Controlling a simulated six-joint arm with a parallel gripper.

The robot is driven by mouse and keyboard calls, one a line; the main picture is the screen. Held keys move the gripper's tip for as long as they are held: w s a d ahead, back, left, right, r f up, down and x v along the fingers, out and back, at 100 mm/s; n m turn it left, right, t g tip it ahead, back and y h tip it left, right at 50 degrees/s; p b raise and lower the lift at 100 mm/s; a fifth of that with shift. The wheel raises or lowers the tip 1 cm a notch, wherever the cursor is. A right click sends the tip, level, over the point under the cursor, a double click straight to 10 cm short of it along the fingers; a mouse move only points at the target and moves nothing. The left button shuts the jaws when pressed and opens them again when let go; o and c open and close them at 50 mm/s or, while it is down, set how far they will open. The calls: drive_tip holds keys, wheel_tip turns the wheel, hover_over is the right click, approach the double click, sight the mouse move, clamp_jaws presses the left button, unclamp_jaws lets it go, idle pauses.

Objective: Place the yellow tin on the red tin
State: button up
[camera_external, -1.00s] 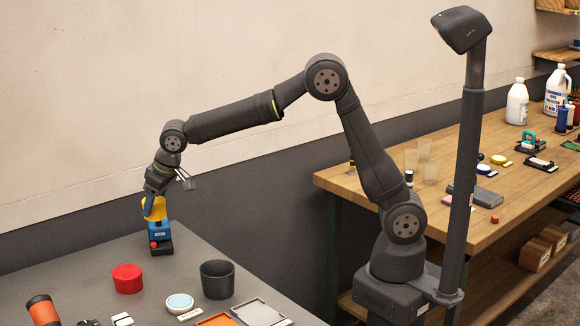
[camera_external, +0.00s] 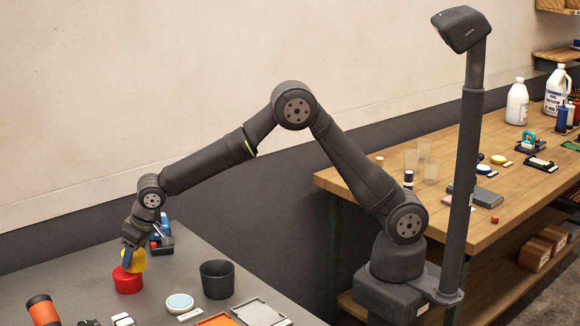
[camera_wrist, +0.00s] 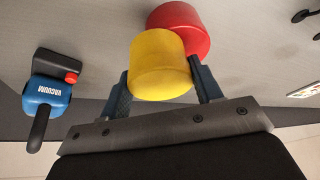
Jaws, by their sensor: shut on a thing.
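The yellow tin (camera_external: 133,262) is held by my gripper (camera_external: 130,262), directly over the red tin in the outside view. The yellow tin (camera_wrist: 160,66) sits between the two blue fingers of my gripper (camera_wrist: 160,85) in the wrist view. The red tin (camera_external: 127,282) stands on the grey table, and the yellow tin's lower edge overlaps its top in the picture. The red tin (camera_wrist: 183,27) shows partly behind the yellow tin in the wrist view. I cannot tell whether the two tins touch.
A dark cup (camera_external: 217,280) and a round white-blue dish (camera_external: 179,304) stand to the right. An orange-black cylinder (camera_external: 43,310) lies front left.

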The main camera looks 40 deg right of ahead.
drive_tip(key=shift+f, duration=0.15)
drive_tip(key=o, duration=1)
drive_tip(key=v, duration=1.2)
